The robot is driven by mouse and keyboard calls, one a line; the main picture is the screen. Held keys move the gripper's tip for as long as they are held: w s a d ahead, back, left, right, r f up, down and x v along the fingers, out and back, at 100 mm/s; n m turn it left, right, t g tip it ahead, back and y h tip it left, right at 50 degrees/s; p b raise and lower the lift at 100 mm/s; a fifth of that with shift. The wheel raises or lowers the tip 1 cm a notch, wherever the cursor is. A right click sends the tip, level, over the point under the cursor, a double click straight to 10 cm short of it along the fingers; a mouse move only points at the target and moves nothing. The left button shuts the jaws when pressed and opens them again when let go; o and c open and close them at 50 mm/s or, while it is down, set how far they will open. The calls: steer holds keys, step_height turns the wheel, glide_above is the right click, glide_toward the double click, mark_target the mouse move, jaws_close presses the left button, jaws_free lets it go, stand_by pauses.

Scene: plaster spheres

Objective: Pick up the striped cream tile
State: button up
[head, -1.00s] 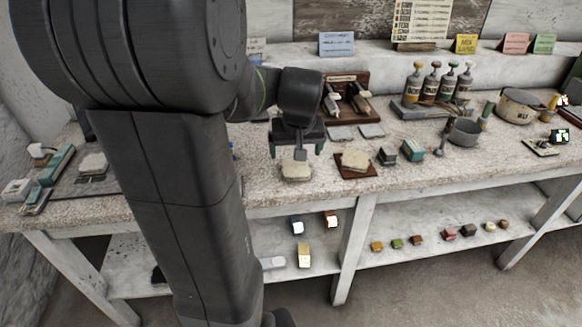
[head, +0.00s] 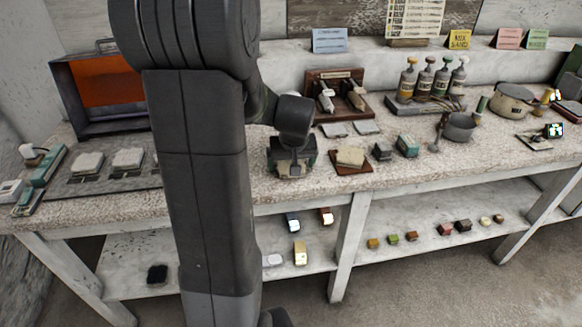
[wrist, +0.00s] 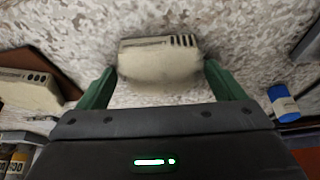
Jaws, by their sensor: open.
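The cream tile (wrist: 160,68) lies on the speckled bench top, with dark stripes on its edge at the upper right in the wrist view. My gripper (wrist: 159,80) is open, its green fingers one on each side of the tile with a gap to each. In the head view my gripper (head: 292,160) is low over the bench and hides most of this tile.
Another cream tile (head: 350,157) lies on a brown board (head: 365,170) to the right; it has dots in the wrist view (wrist: 28,92). A blue roll (wrist: 284,103) lies right in the wrist view. Two tiles rest on a dark tray (head: 60,187) at left.

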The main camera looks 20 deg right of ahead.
steer(key=shift+c, duration=0.4)
steer(key=c, duration=1.1)
steer(key=shift+c, duration=0.2)
steer(key=shift+r, duration=0.1)
